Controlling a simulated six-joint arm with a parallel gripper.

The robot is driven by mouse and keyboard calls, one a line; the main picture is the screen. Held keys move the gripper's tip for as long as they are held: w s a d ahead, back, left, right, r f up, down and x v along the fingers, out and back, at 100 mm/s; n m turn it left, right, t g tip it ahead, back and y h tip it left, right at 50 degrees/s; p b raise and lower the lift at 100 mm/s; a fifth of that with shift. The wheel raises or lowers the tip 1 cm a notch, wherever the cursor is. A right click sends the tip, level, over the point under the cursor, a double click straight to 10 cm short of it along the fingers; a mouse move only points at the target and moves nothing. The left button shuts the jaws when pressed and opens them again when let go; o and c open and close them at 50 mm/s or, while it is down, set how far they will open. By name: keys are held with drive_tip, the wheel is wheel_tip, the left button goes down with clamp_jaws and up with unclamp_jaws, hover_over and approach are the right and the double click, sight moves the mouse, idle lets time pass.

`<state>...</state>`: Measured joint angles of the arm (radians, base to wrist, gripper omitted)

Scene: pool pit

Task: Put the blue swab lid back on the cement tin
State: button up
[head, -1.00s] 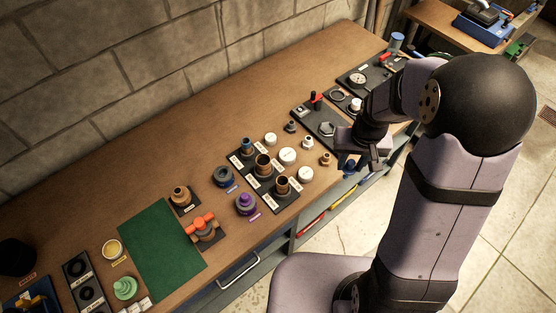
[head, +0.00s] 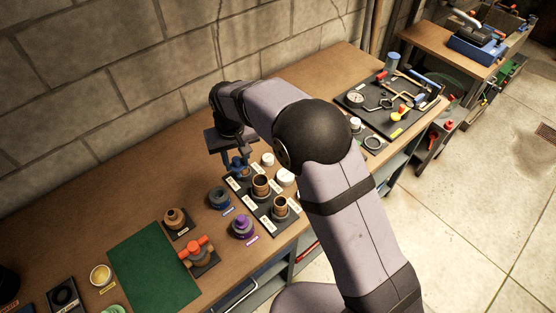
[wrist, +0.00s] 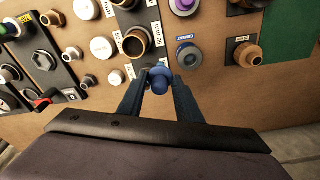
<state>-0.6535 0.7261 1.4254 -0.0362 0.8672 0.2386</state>
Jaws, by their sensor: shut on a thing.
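The blue swab lid (wrist: 158,80) is between my gripper's fingertips (wrist: 158,84) in the wrist view, and the fingers are shut on it. In the head view my gripper (head: 236,163) is over the back end of a black labelled rack. I cannot tell whether the lid is clear of the rack. The cement tin (head: 220,198) is a squat grey-blue tin with a blue label in front, standing on the bench apart from the lid. In the wrist view the cement tin (wrist: 188,55) is just up and right of the lid, and its top is uncovered.
The black rack (head: 262,209) holds brown fittings close beside my gripper. A purple-topped tin (head: 242,227) and an orange-handled valve (head: 197,250) stand nearby. White caps (head: 286,176) are right of the rack. A green mat (head: 152,270) lies clear at left.

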drive_tip(key=s+a+n, duration=0.1)
drive_tip(key=s+a, duration=0.1)
drive_tip(key=a, duration=0.5)
drive_tip(key=shift+s+f+b, duration=0.3)
drive_tip(key=shift+s+b, duration=0.05)
drive_tip(key=shift+s, duration=0.05)
drive_tip(key=shift+f, duration=0.1)
wheel_tip(320, 180, down, 5)
drive_tip(key=b, duration=0.3)
drive_tip(key=shift+r+b, duration=0.2)
drive_tip(key=shift+b, duration=0.1)
drive_tip(key=shift+f, duration=0.2)
idle(1.4)
drive_tip(key=shift+f, duration=0.35)
drive_tip(key=shift+f+b, duration=1.5)
drive_tip(key=shift+f, duration=1.1)
idle(1.0)
